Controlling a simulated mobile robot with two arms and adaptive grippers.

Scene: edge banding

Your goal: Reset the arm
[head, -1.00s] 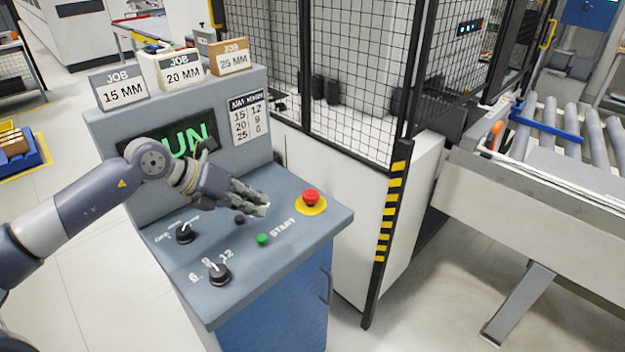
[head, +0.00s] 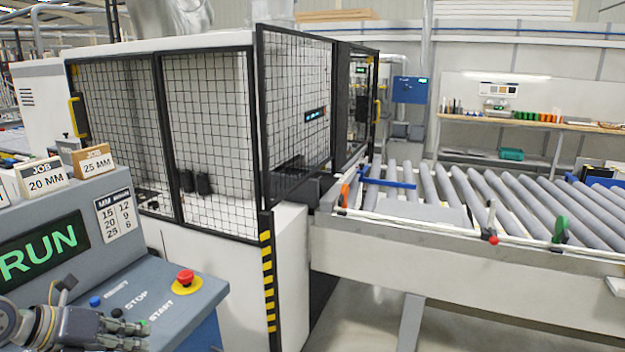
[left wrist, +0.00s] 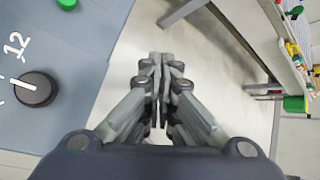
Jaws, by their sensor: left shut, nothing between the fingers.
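My left gripper (head: 140,335) is at the lower left of the head view, low over the console (head: 200,312). Its fingers are shut with nothing between them, as the left wrist view (left wrist: 160,60) also shows. In that view the fingertips point past the console's edge over pale floor. A black knob (left wrist: 36,88) marked 12 is to their left. The red stop button (head: 186,277) on its yellow base is beyond the gripper in the head view. The screen (head: 42,252) reads RUN in green. My right gripper is not in view.
Job blocks marked 20 MM (head: 45,178) and 25 MM (head: 93,160) stand on top of the console. A mesh-fenced machine (head: 210,130) is behind it. A roller conveyor (head: 480,190) runs to the right, with open floor before it.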

